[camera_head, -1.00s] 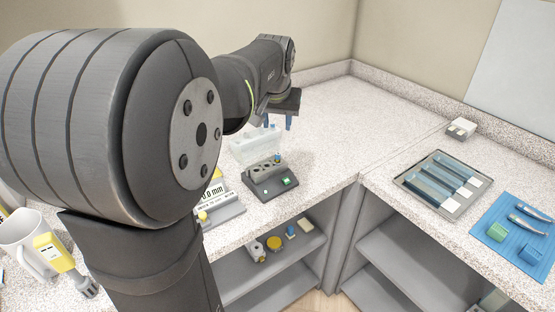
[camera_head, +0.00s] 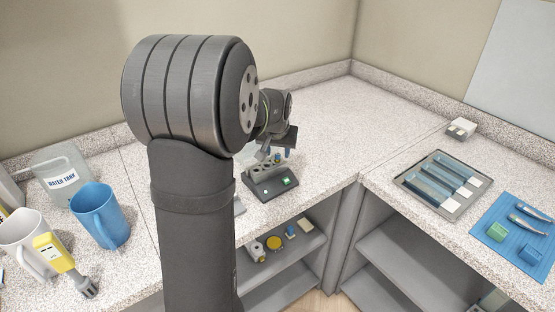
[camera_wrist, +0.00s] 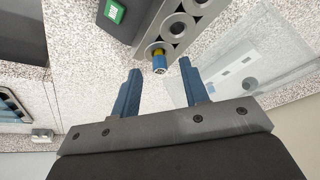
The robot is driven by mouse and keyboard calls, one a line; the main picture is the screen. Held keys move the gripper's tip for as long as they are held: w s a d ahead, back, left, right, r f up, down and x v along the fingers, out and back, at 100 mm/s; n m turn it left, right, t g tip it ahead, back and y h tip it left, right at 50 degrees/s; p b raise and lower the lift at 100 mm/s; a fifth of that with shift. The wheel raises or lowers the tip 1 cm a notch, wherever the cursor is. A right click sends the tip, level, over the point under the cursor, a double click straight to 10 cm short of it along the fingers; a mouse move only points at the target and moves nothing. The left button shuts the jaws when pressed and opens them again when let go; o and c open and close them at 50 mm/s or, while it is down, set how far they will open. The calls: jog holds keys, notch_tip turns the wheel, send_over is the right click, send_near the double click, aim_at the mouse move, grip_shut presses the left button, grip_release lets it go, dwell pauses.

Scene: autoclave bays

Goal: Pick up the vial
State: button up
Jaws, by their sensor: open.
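The vial (camera_wrist: 159,62) has a blue cap and a yellowish body and stands in an end hole of a grey block with round wells (camera_wrist: 172,30). In the head view the block (camera_head: 270,184) sits on the counter near its front edge. My gripper (camera_wrist: 159,68) is open, its two blue fingers apart with the vial's cap in the gap between their tips in the wrist view. I cannot tell how deep the fingers reach along the vial. In the head view my gripper (camera_head: 276,154) is just above the block, and the vial is small and partly hidden there.
A clear container (camera_wrist: 235,68) lies beside the block. A metal tray (camera_head: 447,184) and a blue mat (camera_head: 512,232) are on the right counter. The back corner counter is clear.

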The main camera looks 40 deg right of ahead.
jog(key=shift+x, duration=0.75)
grip_shut()
